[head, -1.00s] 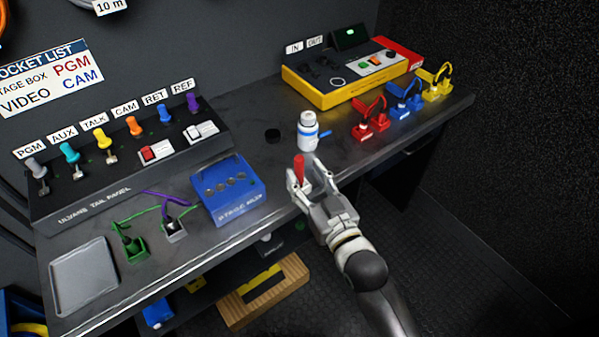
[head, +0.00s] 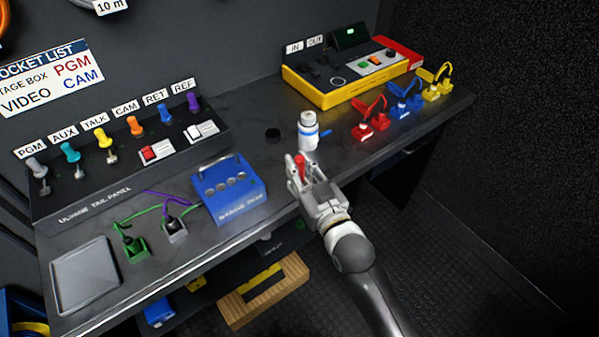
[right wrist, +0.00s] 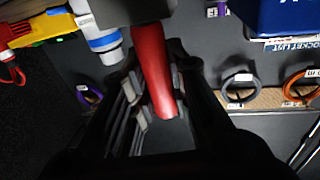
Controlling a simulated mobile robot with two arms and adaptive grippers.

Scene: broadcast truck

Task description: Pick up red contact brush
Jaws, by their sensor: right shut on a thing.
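The red contact brush (head: 300,163) shows as a short red handle between the fingers of my right gripper (head: 301,172), at the front edge of the bench beside the white bottle. In the right wrist view the red brush (right wrist: 153,70) runs between the finger pads of my right gripper (right wrist: 158,95), which is shut on it. The brush's lower part is hidden by the fingers in the head view. I cannot tell whether it touches the bench. My left gripper is not in view.
A blue stage box (head: 230,192) is to the left. Red cable clips (head: 370,125) are to the right. A grey tray (head: 84,274) lies at far left.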

